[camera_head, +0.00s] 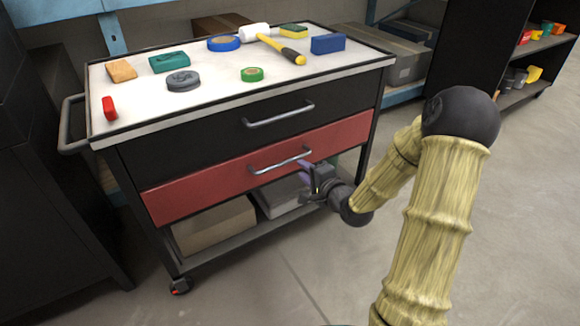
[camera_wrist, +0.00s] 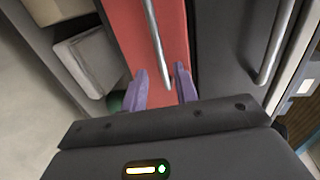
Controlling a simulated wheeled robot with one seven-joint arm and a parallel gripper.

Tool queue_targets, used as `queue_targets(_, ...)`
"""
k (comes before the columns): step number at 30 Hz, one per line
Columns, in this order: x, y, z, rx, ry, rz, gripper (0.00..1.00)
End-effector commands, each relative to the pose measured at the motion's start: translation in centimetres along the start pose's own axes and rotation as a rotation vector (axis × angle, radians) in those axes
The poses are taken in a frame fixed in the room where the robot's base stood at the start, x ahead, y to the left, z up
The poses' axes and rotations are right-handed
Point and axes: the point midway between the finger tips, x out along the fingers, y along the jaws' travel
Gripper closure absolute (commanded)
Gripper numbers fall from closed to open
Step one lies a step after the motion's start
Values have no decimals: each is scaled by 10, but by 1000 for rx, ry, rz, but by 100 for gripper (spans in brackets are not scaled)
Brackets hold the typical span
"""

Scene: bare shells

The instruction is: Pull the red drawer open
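The red drawer (camera_head: 225,180) is the lower drawer of a black tool cart and sits flush with its front. Its silver bar handle (camera_head: 280,159) runs across the middle. My gripper (camera_head: 304,170) is at the right end of this handle. In the wrist view the red drawer (camera_wrist: 145,40) fills the middle, and the drawer handle (camera_wrist: 157,45) ends between the two purple fingers of my gripper (camera_wrist: 160,88). The fingers stand apart, with visible gaps beside the handle end. Whether either finger touches the handle is not clear.
A black upper drawer (camera_head: 200,138) with its own handle (camera_head: 278,115) is above. The white cart top (camera_head: 210,95) carries a hammer (camera_head: 275,42), tape rolls and blocks. Boxes (camera_head: 213,225) lie on the lower shelf. The floor in front is clear.

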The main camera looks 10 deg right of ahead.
Motion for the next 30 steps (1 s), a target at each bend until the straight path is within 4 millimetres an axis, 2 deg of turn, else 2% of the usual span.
queue_targets(3, 23, 4, 1, -3, -2, -3, 70)
queue_targets(12, 72, 3, 0, -3, -2, -2, 70)
queue_targets(17, 83, 1, 0, -1, -1, -1, 70)
queue_targets(25, 83, 0, 0, 0, 0, 0, 70)
queue_targets(30, 83, 0, 0, -1, 0, 0, 100)
